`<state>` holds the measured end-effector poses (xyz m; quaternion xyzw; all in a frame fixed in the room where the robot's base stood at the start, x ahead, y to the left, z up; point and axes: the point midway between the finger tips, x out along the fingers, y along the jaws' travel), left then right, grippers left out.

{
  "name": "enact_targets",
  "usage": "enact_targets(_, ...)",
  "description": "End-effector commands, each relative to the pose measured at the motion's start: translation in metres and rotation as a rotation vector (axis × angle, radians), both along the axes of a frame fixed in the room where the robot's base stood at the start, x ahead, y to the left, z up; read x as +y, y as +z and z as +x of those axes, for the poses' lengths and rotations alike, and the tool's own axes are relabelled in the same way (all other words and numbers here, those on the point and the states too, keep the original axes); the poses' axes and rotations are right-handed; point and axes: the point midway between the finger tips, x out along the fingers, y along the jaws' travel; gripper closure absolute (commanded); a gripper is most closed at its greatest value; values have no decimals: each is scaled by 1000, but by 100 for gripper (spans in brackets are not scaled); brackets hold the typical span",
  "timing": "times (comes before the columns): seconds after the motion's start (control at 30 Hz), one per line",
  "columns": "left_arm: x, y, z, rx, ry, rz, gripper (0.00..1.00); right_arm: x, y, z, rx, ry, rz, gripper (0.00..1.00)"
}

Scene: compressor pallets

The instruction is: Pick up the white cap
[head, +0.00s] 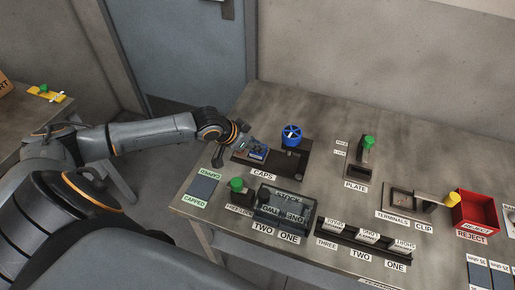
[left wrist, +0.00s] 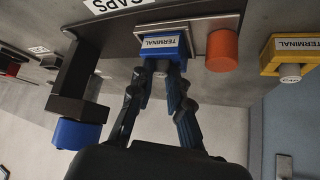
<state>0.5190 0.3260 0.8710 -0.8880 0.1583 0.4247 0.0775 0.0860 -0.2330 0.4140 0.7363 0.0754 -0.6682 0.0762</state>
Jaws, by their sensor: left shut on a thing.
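A small white cap (left wrist: 162,68) shows in the left wrist view against a blue block (left wrist: 160,45) with a TERMINAL label. My left gripper (left wrist: 161,78) is shut, its fingertips on either side of the white cap and touching it. In the head view my left gripper (head: 249,147) is at the left end of the CAPS station, beside the blue block (head: 258,153); the cap itself is too small to make out there. My right gripper is not in view.
An orange cylinder (left wrist: 222,50) stands right beside the blue block, and a yellow TERMINAL block (left wrist: 290,52) is farther right. A blue handwheel (head: 291,135) rises at the station's right.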

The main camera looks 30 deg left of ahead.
Motion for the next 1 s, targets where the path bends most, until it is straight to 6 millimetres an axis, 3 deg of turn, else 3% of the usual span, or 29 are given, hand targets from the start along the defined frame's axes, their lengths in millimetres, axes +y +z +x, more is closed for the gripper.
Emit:
enact_targets(0.03,2,-10,-6,23,3,7,94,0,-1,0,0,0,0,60)
enact_targets(0.2,3,-10,-6,24,3,8,95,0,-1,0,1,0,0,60)
enact_targets(0.43,3,3,-5,18,2,8,95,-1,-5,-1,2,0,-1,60)
enact_targets(0.57,2,25,-3,11,2,8,95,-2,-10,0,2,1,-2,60)
enact_targets(0.83,-37,89,-38,5,-4,5,95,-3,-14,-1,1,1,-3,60)
enact_targets(1.0,-69,106,-67,4,-5,2,95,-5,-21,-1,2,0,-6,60)
